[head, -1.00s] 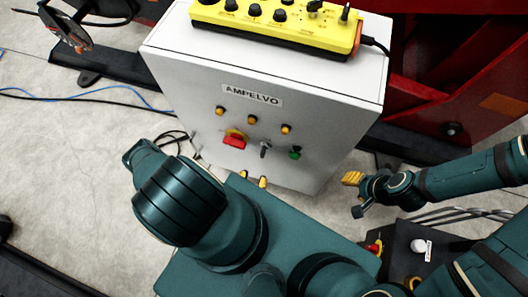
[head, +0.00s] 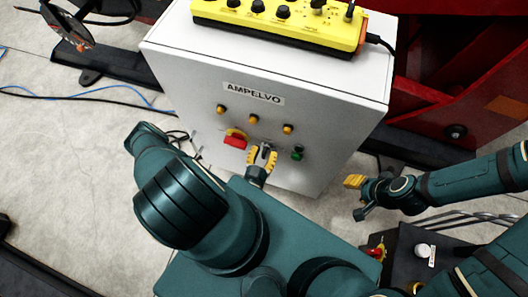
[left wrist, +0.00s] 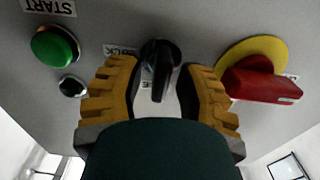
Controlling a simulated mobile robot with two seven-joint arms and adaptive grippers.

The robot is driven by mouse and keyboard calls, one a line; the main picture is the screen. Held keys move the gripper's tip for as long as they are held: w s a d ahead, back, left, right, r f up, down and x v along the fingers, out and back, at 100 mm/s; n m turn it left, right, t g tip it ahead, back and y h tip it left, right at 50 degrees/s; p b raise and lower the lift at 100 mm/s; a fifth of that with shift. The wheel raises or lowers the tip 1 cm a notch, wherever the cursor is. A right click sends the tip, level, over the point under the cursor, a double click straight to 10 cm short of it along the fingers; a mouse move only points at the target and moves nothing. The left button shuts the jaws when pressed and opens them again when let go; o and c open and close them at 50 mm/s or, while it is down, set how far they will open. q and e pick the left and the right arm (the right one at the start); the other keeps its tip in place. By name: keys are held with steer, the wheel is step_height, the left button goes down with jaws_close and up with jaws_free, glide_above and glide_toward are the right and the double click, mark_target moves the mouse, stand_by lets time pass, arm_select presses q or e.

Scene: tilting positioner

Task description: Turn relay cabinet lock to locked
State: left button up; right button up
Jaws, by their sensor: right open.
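The grey cabinet (head: 262,120) labelled AMPELVO carries a black lock knob (left wrist: 160,62) on its front. In the left wrist view the knob's handle points down the picture, between partly hidden lettering. My left gripper (head: 262,155) is at the cabinet front. The left wrist view shows its two yellow fingers (left wrist: 158,72) apart, one on each side of the knob, with visible gaps. I cannot tell how deep they reach. My right gripper (head: 356,196) is open and empty, away to the right of the cabinet.
A red switch on a yellow disc (left wrist: 262,78) is close beside one finger; a green START button (left wrist: 54,46) and a small black part (left wrist: 71,85) are on the other side. Three amber lamps (head: 253,118) are above. A yellow control box (head: 290,22) is on top.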

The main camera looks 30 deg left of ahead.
arm_select(q)
jaws_close()
steer(key=shift+r+m+p, duration=0.1)
steer(key=shift+m+p, duration=0.2)
steer(key=shift+p, duration=0.2)
steer(key=m+p, duration=0.1)
steer(key=p, duration=0.2)
steer(key=m+p, duration=0.2)
steer(key=p, duration=0.1)
steer(key=shift+d+r, duration=0.1)
steer(key=shift+r, duration=0.15)
steer(key=m+p, duration=0.5)
steer(key=p, duration=0.1)
steer(key=shift+d+f+m+p, duration=0.1)
steer(key=shift+f+m+p, duration=0.05)
steer(key=shift+m+p, duration=0.25)
steer(key=shift+w+f+m+p, duration=0.1)
steer(key=shift+m+p, duration=0.45)
steer(key=shift+m, duration=0.35)
steer(key=shift+f+m, duration=0.15)
steer(key=shift+m, duration=0.75)
steer(key=m, duration=0.4)
steer(key=shift+f+m, duration=0.15)
steer(key=shift+m, duration=0.25)
